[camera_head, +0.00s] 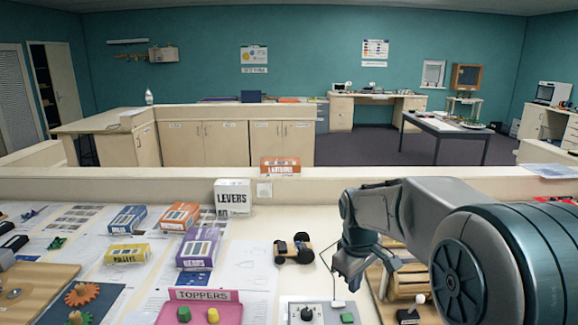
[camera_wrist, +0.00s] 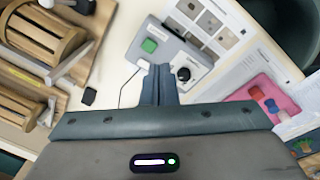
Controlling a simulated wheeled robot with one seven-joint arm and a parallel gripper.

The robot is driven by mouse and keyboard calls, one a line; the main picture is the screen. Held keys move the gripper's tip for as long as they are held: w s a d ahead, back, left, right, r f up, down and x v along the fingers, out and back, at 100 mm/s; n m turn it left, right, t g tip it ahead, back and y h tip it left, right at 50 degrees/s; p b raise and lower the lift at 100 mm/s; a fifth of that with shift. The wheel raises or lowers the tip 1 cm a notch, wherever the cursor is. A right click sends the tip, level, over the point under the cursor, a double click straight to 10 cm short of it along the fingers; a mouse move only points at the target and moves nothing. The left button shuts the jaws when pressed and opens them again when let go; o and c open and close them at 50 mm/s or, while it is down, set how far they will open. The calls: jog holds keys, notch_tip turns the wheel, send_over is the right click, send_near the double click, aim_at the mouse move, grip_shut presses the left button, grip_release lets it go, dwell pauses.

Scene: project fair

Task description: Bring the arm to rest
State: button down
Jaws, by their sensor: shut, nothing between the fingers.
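My gripper (camera_head: 347,262) hangs from my bent arm above the right part of the table, fingers pointing down. In the wrist view my gripper (camera_wrist: 160,72) has its two fingers together with nothing between them. A grey control box (camera_head: 318,313) with a black knob and a green button lies below it on the table. The box (camera_wrist: 178,55) also shows just beyond the fingertips in the wrist view. I cannot tell the exact height of the fingers over it.
Right of the gripper stands a wooden drum model (camera_head: 408,283). A small wheeled cart (camera_head: 294,248) sits to the left. A white LEVERS box (camera_head: 232,197), several coloured boxes and a pink TOPPERS tray (camera_head: 205,296) stand further left. A low ledge (camera_head: 330,187) runs behind.

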jog(key=s+r+m+t, duration=0.1)
jog(key=s+m, duration=0.6)
jog(key=s, duration=1.4)
jog(key=shift+s+m+t+y+b, duration=0.3)
jog(key=shift+t+b, duration=0.1)
jog(key=shift+t, duration=0.3)
jog(key=shift+w+d+r, duration=0.1)
jog(key=shift+r, duration=0.05)
jog(key=w+f+g+b, duration=0.1)
jog(key=w+g, duration=0.1)
jog(key=w, duration=1.4)
jog(key=w+d+f+g+b, duration=0.1)
jog(key=w+f, duration=0.1)
jog(key=w, duration=1.4)
jog(key=shift+w+f+g, duration=0.25)
jog(key=shift+w+g, duration=0.05)
jog(key=shift+g, duration=0.1)
jog(key=shift+a+r, duration=0.1)
jog(key=shift+r, duration=0.05)
